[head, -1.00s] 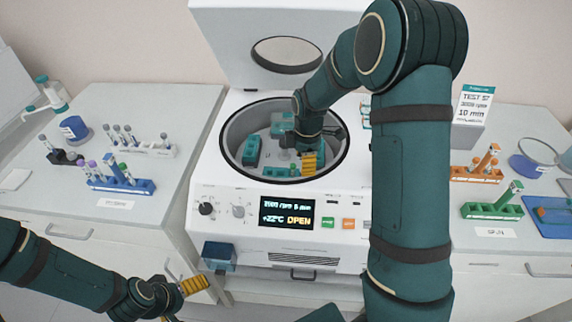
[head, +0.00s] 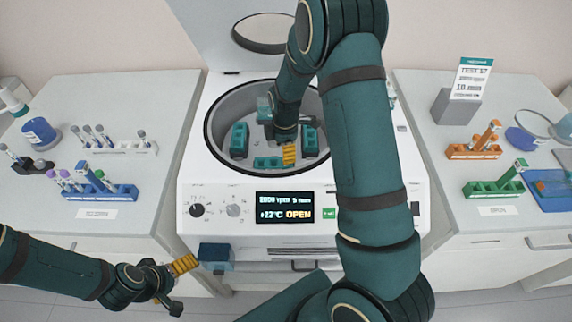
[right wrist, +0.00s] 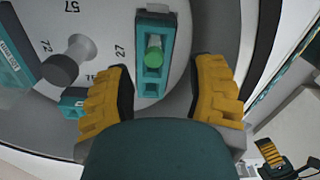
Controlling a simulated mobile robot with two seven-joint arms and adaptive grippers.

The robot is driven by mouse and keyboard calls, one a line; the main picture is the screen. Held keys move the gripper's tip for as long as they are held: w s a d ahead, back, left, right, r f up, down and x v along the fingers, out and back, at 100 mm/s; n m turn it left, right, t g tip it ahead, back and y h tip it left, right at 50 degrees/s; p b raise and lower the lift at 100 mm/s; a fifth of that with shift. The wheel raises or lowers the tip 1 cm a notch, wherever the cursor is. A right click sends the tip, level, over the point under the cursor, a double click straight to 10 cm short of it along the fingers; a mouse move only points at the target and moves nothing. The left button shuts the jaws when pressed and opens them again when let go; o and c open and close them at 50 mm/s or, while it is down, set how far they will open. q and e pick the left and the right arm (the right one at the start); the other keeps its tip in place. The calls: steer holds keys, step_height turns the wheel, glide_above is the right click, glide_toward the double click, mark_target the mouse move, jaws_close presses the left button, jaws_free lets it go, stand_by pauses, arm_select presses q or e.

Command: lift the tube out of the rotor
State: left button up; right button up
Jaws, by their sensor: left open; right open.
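The tube shows as a green cap (right wrist: 154,55) in a teal rotor bucket (right wrist: 151,84) in the right wrist view. The cap lies between and beyond the two yellow fingers of my right gripper (right wrist: 163,72), which is open, with no visible contact. In the head view my right gripper (head: 287,150) reaches down into the centrifuge bowl, near the front bucket (head: 268,162); the tube cannot be made out there. The grey rotor (right wrist: 105,20) carries printed numbers and a central knob (right wrist: 68,62). My left gripper (head: 182,286) is open and empty, low in front of the left counter.
The centrifuge (head: 190,185) has its lid (head: 215,30) raised and its display reads OPEN. The bowl rim (head: 211,152) surrounds my right gripper. Blue (head: 100,191), orange (head: 473,150) and green (head: 493,188) racks stand on the side counters. A sign (head: 472,78) stands at the right.

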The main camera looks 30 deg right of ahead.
steer(key=f, duration=0.4)
steer(key=shift+w+d, duration=0.2)
steer(key=shift+d, duration=0.15)
steer(key=shift+f, duration=0.65)
jaws_close()
